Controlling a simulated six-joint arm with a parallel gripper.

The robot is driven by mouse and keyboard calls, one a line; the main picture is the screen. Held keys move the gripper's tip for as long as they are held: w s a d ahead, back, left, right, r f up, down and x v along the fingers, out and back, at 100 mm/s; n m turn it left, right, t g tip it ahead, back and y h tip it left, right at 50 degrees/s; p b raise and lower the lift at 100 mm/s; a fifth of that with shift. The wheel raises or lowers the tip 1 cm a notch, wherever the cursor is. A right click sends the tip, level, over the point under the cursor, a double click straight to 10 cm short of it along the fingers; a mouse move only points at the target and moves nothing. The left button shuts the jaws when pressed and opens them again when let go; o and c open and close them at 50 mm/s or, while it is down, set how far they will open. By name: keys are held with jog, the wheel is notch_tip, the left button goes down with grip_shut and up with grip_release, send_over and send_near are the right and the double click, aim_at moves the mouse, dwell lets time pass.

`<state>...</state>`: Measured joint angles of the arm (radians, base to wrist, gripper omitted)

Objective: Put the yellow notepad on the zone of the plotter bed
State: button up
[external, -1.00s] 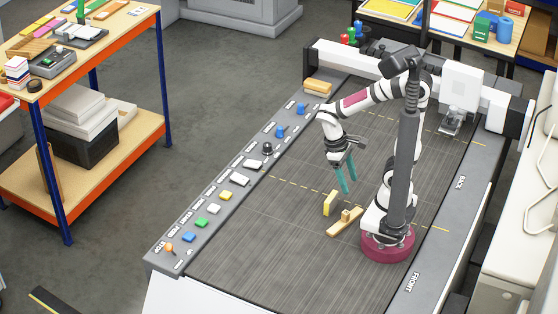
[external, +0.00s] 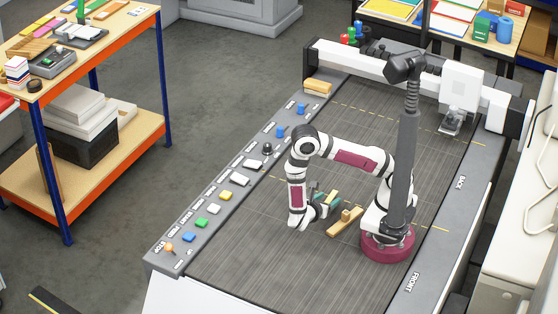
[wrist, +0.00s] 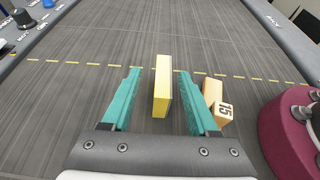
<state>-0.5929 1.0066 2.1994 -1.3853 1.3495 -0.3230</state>
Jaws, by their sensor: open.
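The yellow notepad (wrist: 162,88) stands on edge as a narrow upright block on the dark plotter bed (wrist: 150,28). My gripper (wrist: 158,73) is open, with its teal fingers on the left and right of the notepad. Gaps show on both sides, so neither finger touches it. In the external view my gripper (external: 325,200) is low over the bed (external: 385,130), and the notepad (external: 333,197) is partly hidden by the fingers. Yellow dashed lines cross the bed; one runs past the notepad in the wrist view. Which marked area is the zone I cannot tell.
A wooden piece marked 15 (wrist: 215,100) lies close to the right finger; it also shows in the external view (external: 345,222). My maroon base is to its right. A control strip with buttons (external: 227,195) borders the bed's left side. The bed's far part is clear.

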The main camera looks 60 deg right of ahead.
aim_at(335, 195)
jog(key=x, duration=0.5)
jog(key=shift+s+d, duration=0.1)
jog(key=shift+s, duration=0.1)
jog(key=shift+r, duration=0.1)
grip_shut()
